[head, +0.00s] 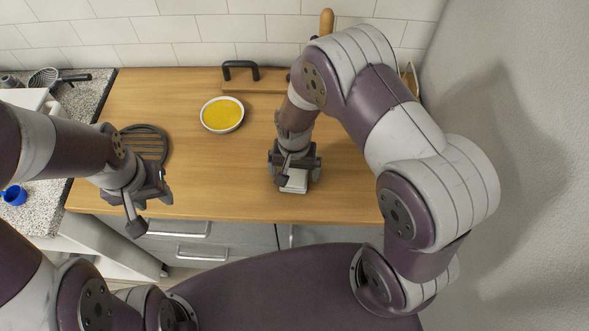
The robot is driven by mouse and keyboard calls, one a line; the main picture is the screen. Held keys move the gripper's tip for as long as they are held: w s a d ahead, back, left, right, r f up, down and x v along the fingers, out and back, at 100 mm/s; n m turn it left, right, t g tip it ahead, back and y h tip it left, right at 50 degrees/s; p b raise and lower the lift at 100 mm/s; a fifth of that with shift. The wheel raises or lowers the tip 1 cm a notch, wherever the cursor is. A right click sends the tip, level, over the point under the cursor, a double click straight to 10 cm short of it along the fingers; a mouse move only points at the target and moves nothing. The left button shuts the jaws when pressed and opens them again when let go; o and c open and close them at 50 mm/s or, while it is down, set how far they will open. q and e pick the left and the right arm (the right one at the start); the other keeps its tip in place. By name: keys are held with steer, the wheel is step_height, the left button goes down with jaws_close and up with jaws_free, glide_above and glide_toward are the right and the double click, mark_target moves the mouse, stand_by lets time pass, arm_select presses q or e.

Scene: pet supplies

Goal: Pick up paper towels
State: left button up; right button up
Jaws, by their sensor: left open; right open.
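I cannot make out paper towels for certain. A small white patch (295,182) shows at my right gripper's fingers; I cannot tell whether it is a thing or part of the gripper. My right gripper (294,178) is open and points down over the front middle of the wooden counter (220,180). My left gripper (150,206) is open and empty near the counter's front left edge. My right arm hides much of the counter's right side, including the area below an upright wooden rod (327,20) at the back.
A white bowl of yellow content (222,115) stands mid-counter. A dark slatted round trivet (146,144) lies left, partly behind my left arm. A board with a black handle (240,70) is at the back. A blue cup (15,195) is far left. A wall bounds the right.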

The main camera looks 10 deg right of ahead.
mark_target(294, 173)
steer(key=shift+f, duration=0.3)
steer(key=shift+w+f, duration=0.1)
steer(key=c, duration=1.1)
steer(key=shift+r, duration=0.65)
step_height(294, 173, up, 3)
steer(key=shift+b, duration=0.65)
steer(key=s+d+r, duration=0.1)
steer(key=s+r, duration=0.1)
steer(key=s, duration=0.1)
steer(key=s+d+r, duration=0.2)
steer(key=s, duration=0.2)
steer(key=s+d+r, duration=0.2)
steer(key=s, duration=0.1)
steer(key=shift+s+r+b, duration=0.3)
steer(key=shift+r+b, duration=0.1)
